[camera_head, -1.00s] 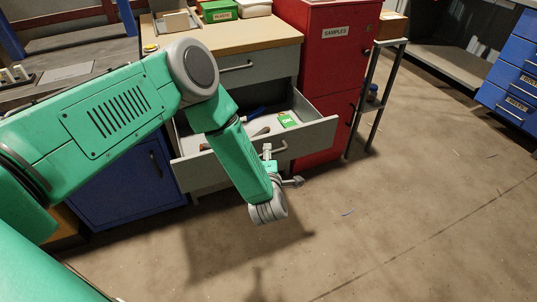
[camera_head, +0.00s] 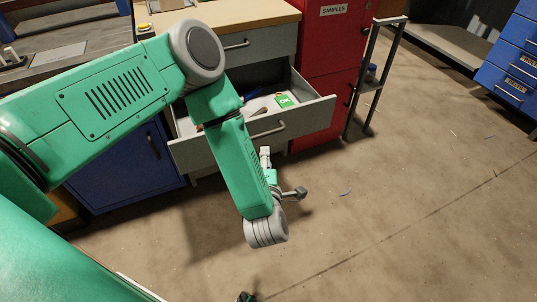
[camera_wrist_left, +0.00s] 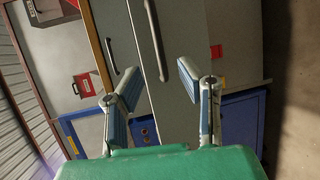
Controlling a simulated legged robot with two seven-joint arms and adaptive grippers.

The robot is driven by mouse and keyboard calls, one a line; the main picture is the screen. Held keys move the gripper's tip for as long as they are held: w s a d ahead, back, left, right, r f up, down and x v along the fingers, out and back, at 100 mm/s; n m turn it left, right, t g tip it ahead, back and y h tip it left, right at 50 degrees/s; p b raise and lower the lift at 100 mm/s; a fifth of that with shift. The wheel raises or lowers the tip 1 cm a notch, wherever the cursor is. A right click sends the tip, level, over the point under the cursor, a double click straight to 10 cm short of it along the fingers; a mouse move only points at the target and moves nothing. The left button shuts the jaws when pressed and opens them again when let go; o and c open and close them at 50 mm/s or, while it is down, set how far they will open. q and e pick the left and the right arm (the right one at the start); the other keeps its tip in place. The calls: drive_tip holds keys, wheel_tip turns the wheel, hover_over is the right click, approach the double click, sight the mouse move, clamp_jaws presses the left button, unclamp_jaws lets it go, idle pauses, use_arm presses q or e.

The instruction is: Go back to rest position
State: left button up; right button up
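My left gripper (camera_head: 282,174) hangs at the end of my green left arm, in front of the open drawer (camera_head: 308,120) in the head view. In the left wrist view its two fingers (camera_wrist_left: 158,78) are spread apart with nothing between them. The drawer's grey front with its bar handle lies beyond the fingers there.
The drawer holds a green box (camera_head: 284,101) and a few loose items partly hidden by my arm. A red cabinet marked SAMPLES (camera_head: 330,60) and a metal stand (camera_head: 385,75) are to the right. Blue drawers (camera_head: 515,75) stand far right. The floor (camera_head: 400,220) is mostly clear.

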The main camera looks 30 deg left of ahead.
use_arm(q)
drive_tip(key=s+d+f+m+g+h+p, duration=0.25)
drive_tip(key=s+m+h, duration=0.3)
drive_tip(key=m, duration=0.35)
drive_tip(key=s+a+m+g+h+p, duration=0.1)
drive_tip(key=s+a+m+g, duration=0.3)
drive_tip(key=s+m, duration=0.4)
drive_tip(key=s+a+m+g+p, duration=0.3)
drive_tip(key=s+m+g, duration=0.4)
drive_tip(key=s, duration=0.7)
drive_tip(key=shift+a+r+m+h, duration=0.35)
drive_tip(key=shift+a+m, duration=0.05)
drive_tip(key=shift+a, duration=0.2)
